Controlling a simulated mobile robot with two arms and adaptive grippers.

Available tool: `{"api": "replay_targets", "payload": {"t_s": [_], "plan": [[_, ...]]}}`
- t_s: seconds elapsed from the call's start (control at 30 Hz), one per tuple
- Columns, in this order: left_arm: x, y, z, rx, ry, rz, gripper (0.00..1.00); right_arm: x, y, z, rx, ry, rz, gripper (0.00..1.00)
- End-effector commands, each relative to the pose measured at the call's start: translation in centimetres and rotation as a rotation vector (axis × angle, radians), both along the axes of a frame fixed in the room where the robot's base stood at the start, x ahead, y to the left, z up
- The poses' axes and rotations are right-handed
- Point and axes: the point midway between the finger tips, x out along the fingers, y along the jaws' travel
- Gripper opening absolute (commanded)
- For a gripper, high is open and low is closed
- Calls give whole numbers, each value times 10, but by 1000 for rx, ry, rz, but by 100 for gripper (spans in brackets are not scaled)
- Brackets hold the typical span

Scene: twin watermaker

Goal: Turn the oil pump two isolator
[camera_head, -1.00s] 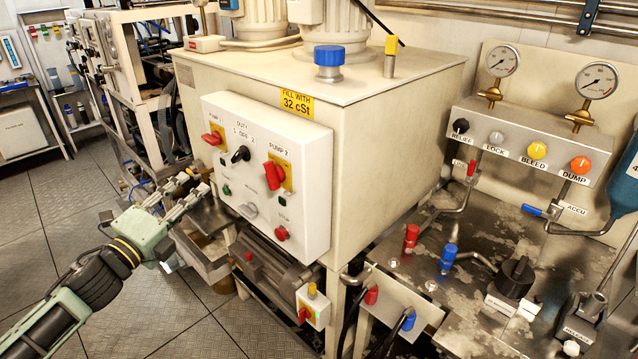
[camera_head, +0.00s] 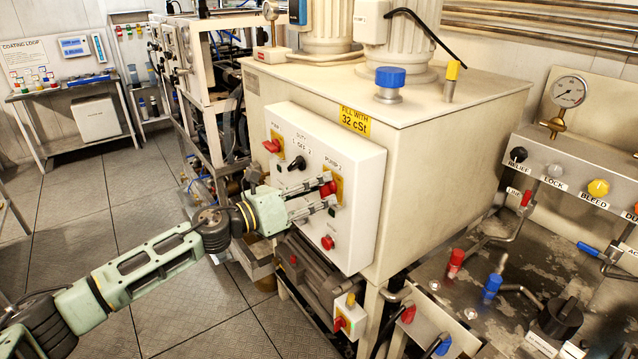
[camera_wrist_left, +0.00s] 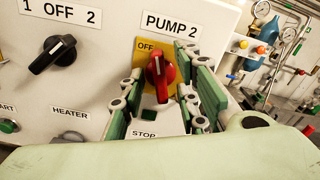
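The pump two isolator is a red rotary knob (camera_wrist_left: 160,74) on a yellow plate, under the "PUMP 2" label on the white control panel (camera_head: 359,232). In the left wrist view the knob stands near upright beside the word "OFF". My left gripper (camera_head: 331,192) is at the isolator, with its green and grey fingers open. In the left wrist view the left gripper (camera_wrist_left: 169,95) has one finger on each side of the knob, with gaps visible. In the head view the fingers partly cover the knob. My right gripper is not in view.
The black duty selector (camera_wrist_left: 52,54) and the pump one red knob (camera_head: 272,146) sit left of the isolator. A red button (camera_head: 327,243) is below it. The cream tank (camera_head: 430,170) stands behind the panel. Clear floor (camera_head: 75,200) lies to the left.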

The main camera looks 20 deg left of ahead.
Motion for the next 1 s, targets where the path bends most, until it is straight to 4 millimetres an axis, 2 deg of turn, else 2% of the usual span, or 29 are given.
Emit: {"api": "replay_targets", "payload": {"t_s": [0.33, 0.67, 1.0], "plan": [[4, -3, 0, 0, 0, 0, 30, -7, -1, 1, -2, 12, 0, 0], [4, -3, 0, 0, 0, 1, 1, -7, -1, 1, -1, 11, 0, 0], [4, -3, 0, -5, 4, 1, 0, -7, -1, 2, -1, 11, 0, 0]]}}
